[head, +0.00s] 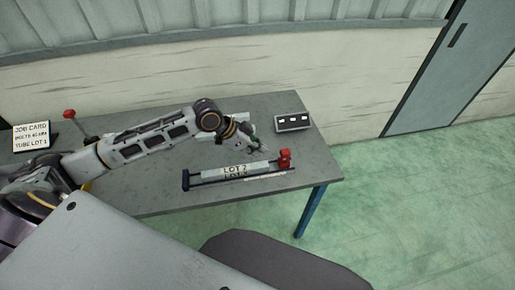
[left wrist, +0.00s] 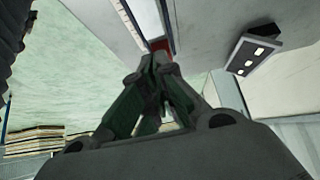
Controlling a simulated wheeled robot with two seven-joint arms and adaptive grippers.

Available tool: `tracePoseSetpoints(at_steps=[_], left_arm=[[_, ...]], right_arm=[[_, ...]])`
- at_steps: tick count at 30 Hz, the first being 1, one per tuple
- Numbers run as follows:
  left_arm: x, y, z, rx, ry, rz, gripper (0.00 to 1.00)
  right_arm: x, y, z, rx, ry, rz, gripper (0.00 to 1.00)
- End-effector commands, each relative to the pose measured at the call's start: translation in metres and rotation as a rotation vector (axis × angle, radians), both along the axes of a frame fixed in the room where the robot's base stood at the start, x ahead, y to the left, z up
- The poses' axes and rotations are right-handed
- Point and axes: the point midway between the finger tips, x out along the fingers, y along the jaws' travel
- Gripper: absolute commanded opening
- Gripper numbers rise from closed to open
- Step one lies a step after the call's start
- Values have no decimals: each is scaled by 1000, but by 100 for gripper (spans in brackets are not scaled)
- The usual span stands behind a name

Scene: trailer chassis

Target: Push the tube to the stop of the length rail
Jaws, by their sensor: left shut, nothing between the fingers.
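The pale tube (head: 236,171) marked LOT 2 lies lengthwise on the length rail (head: 210,181), which stands near the table's front edge. The rail has a dark blue end piece at the left and a red stop (head: 285,157) at the right. I cannot tell whether the tube's right end touches the stop. My left gripper (head: 262,150) is shut and empty, just behind the tube's right part. In the left wrist view its fingertips (left wrist: 158,60) are together, with the tube (left wrist: 147,18) and part of the red stop (left wrist: 163,46) beyond them. My right gripper is not in view.
A grey box (head: 292,122) with white windows stands behind the stop; it also shows in the left wrist view (left wrist: 255,52). A job card (head: 31,136) stands at far left, near a red knob (head: 69,114). The table (head: 312,165) is bare at its right end.

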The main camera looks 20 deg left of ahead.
Motion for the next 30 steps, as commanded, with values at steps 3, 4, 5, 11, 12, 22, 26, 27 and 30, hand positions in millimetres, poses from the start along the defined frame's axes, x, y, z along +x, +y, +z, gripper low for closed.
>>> tracePoseSetpoints(at_steps=[3,4,5,11,12,22,26,27,30], left_arm=[[3,-6,-7,-1,0,-2,0],[4,-7,-9,-2,1,-1,0],[5,-8,-12,-2,1,0,0],[12,-18,-25,-1,0,-1,0],[13,-20,-28,-1,-1,0,0],[23,-35,-52,-1,1,0,0],[27,-40,-59,-1,-1,0,0],[28,-41,-61,-1,-1,0,0],[29,-43,-63,0,-1,-1,0]], right_arm=[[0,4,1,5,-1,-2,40],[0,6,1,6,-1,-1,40],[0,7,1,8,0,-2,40],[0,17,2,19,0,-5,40],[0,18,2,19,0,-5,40],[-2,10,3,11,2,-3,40],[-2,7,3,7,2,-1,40],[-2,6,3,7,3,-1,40],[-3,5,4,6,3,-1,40]])
